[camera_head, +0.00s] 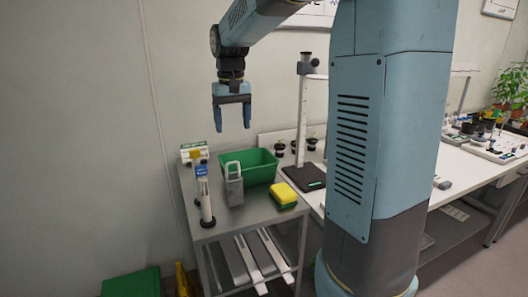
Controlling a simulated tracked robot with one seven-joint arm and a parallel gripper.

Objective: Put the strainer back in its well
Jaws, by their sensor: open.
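My gripper (232,124) hangs high above the metal cart, fingers pointing down, open and empty. Below it, clear of the fingers, a grey box-like piece with an upright loop handle (234,188) stands on the cart top, in front of the green tub. It may be the strainer, but I cannot tell for sure. I cannot make out a well for it in this view; the inside floor of the tub is mostly hidden.
The cart (229,220) also holds a green tub (262,172), a yellow-green sponge (283,195), a slim upright bottle (206,200) and a small box (194,151). A stand with a dark base (305,178) is behind right. My column blocks the centre right.

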